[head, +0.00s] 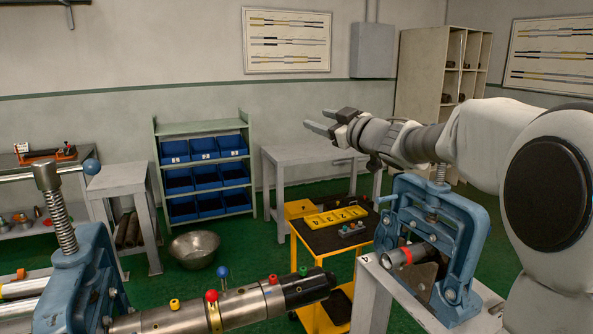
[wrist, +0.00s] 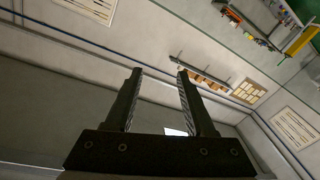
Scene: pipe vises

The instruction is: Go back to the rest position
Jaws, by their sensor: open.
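My gripper (head: 323,122) is raised in the air in the head view, reaching in from the right and pointing left. Its fingers are apart with nothing between them. In the wrist view my gripper (wrist: 157,72) also shows open and empty, with walls behind it. A blue pipe vise (head: 470,235) on a grey stand is below my arm and holds a short pipe with a red band (head: 405,254). A second blue vise (head: 80,280) at the left front is beside a long steel pipe (head: 245,306) with coloured knobs.
A yellow cart (head: 297,250) with a yellow numbered tray (head: 335,217) stands in the middle. Behind are a rack of blue bins (head: 203,146), a grey table (head: 300,154) and a shelf (head: 440,75). A metal bowl (head: 194,248) is on the green floor. The air around my gripper is clear.

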